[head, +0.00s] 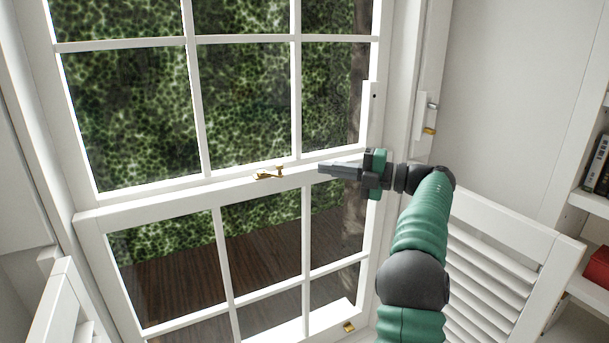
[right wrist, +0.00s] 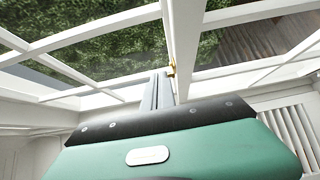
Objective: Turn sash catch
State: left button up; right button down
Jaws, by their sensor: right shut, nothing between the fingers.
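The brass sash catch (head: 270,173) sits on the white meeting rail (head: 215,191) in the middle of the sash window. In the right wrist view the catch (right wrist: 171,70) shows small, just beyond my fingertips and partly hidden by them. My right gripper (head: 320,168) is shut and empty. In the head view its fingers point left at the catch, with a gap between them. The fingers (right wrist: 158,76) also show in the right wrist view. My left gripper is not in view.
Shelves with books (head: 598,165) and a red object (head: 598,268) are at the far right. A brass fitting (head: 348,327) is on the lower rail. Another shutter edge (head: 62,305) shows at lower left.

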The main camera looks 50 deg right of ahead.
jog(key=b+v, duration=0.1)
jog(key=v, duration=0.7)
jog(key=shift+d, duration=0.3)
jog(key=shift+a, duration=0.1)
